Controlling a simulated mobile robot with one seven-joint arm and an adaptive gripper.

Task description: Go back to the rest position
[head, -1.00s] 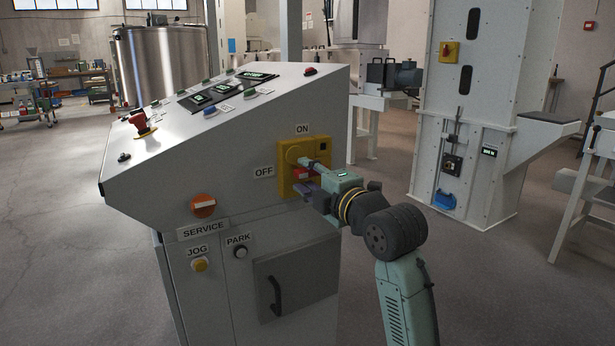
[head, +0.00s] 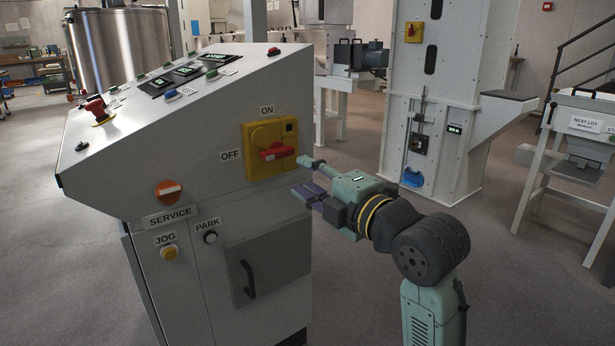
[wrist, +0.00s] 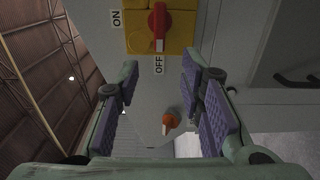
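My gripper (head: 310,178) is open and empty. It stands off to the right of the control cabinet (head: 150,195), apart from the yellow switch plate (head: 258,168). The plate's red handle (head: 278,151) lies roughly level in the head view, by the OFF label (head: 231,156), with the ON label (head: 267,111) above the plate. In the wrist view the red handle (wrist: 157,26) shows at the top, beyond the spread purple finger pads, with nothing between them.
An orange knob (head: 170,192) labelled SERVICE sits lower left on the cabinet, above a yellow JOG button (head: 169,253) and a PARK button (head: 210,237). A tall grey machine (head: 440,90) stands behind. Open floor lies right of the cabinet.

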